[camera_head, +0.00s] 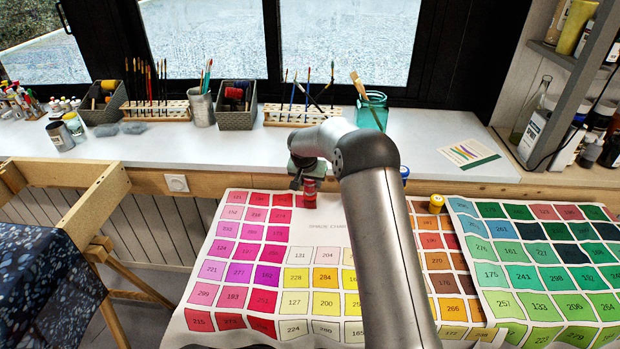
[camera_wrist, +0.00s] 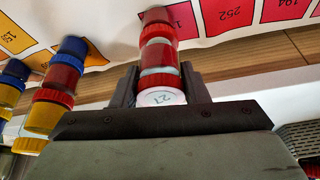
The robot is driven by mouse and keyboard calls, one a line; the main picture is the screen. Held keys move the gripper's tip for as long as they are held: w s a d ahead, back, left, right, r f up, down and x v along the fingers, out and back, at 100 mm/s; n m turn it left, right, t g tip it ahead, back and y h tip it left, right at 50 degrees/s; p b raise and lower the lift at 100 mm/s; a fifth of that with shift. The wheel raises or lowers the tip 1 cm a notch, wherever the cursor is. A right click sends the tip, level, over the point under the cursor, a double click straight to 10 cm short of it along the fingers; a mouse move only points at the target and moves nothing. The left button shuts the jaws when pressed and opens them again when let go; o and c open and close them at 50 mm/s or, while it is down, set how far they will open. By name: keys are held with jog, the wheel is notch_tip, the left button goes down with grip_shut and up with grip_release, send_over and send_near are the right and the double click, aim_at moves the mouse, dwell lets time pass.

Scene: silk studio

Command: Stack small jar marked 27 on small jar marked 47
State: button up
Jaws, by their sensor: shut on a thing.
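My gripper (camera_wrist: 158,88) is shut on a small red jar (camera_wrist: 158,56), its fingers on either side of the red lid. The lid's white top reads 27 and faces the wrist camera. Another small red jar (camera_wrist: 155,16) with a red lid stands in line directly under it; its number is hidden, so I cannot confirm it is 47. The two look touching or nearly so; I cannot tell if a thin gap is left. In the head view my gripper (camera_head: 309,176) is above the upper edge of the chart, with the lower red jar (camera_head: 310,201) beneath.
A blue-lidded jar (camera_head: 404,172) and a yellow jar (camera_head: 436,203) stand to the right in the head view. The windowsill (camera_head: 230,148) with brush racks lies behind.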

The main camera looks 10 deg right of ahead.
jog(key=shift+f+b, duration=0.6)
jog(key=shift+f, duration=0.05)
dwell(0.3)
jog(key=o, duration=1.1)
jog(key=shift+r, duration=0.1)
jog(key=b+v, duration=0.2)
jog(key=v, duration=1.4)
jog(key=s+r+n+g, duration=0.1)
jog(key=s+r+n, duration=0.15)
jog(key=s, duration=0.75)
jog(key=s+f+n+g, duration=0.1)
jog(key=s+f, duration=0.1)
jog(key=s, duration=0.9)
jog(key=s+d+f+n+g+y, duration=0.1)
jog(key=s+f, duration=0.1)
jog(key=s, duration=0.9)
jog(key=s+f+n+y, duration=0.1)
jog(key=s+f, duration=0.1)
jog(key=s, duration=0.9)
jog(key=shift+s+d+f+g, duration=0.1)
jog(key=shift+s+d+g, duration=0.2)
jog(key=shift+d+g, duration=0.1)
